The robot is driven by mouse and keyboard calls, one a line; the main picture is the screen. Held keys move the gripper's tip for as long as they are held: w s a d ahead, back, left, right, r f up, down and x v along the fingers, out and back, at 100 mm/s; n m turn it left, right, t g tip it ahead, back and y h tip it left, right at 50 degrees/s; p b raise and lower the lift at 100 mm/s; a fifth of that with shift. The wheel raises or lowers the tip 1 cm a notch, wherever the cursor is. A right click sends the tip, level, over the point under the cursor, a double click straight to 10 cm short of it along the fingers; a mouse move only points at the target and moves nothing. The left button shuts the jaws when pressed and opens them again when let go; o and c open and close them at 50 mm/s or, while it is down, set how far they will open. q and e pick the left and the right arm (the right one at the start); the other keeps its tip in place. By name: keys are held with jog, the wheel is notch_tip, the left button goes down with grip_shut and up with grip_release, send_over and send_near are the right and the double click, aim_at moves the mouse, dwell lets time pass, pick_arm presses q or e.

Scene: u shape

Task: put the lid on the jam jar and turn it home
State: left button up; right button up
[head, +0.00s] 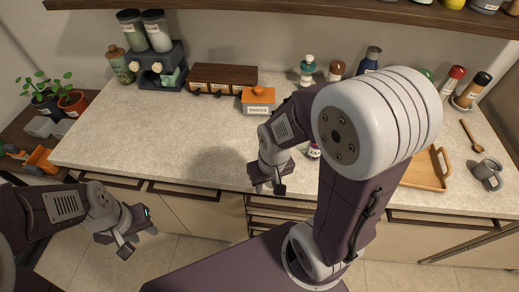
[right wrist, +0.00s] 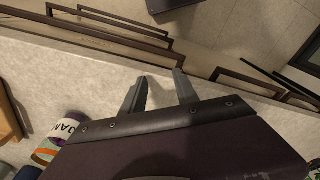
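The jam jar (right wrist: 70,127) shows in the right wrist view at the lower left, with a white label reading "JAM". In the head view a small jar with a white and purple label (head: 313,150), probably the same one, stands on the counter, partly hidden by my right arm. I cannot make out a separate lid in either view. My right gripper (head: 267,188) is open and empty over the counter's front edge, left of the jar; its fingers show in the right wrist view (right wrist: 158,92). My left gripper (head: 138,241) is open and empty, low in front of the drawers.
A white box with an orange lid (head: 258,95) stands near a wooden drawer box (head: 222,78). A wooden tray (head: 428,170) and a grey mug (head: 487,172) are at the right. Bottles line the back. The counter's left middle (head: 160,130) is clear.

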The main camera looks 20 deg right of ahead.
jog(key=shift+o, duration=1.2)
jog(key=shift+d, duration=0.1)
jog(key=o, duration=0.5)
jog(key=shift+w+d+r+n, duration=0.1)
jog(key=shift+w+r+n, duration=0.1)
jog(key=shift+n, duration=0.1)
jog(key=shift+o, duration=1.1)
jog(key=w+r+n+p, duration=0.1)
jog(key=w+n, duration=0.1)
jog(key=n, duration=0.1)
jog(key=w+d+r+n+p, duration=0.1)
jog(key=w+n, duration=0.1)
jog(key=n, duration=0.1)
jog(key=w+d+r+n+p, duration=0.1)
jog(key=w+r+n, duration=0.1)
jog(key=n, duration=0.2)
jog(key=shift+d+r+h, duration=0.1)
jog(key=shift+h, duration=0.2)
jog(key=w+d+r+n+p, duration=0.2)
jog(key=w+d+r+n, duration=0.1)
jog(key=n, duration=0.9)
jog(key=w+d, duration=0.1)
jog(key=w, duration=0.1)
jog(key=shift+w+n+g+h, duration=0.3)
jog(key=shift+w+h, duration=0.1)
jog(key=shift+d, duration=0.1)
jog(key=shift+w+d+f, duration=0.1)
jog(key=shift+d+f, duration=0.1)
jog(key=shift+f, duration=1.8)
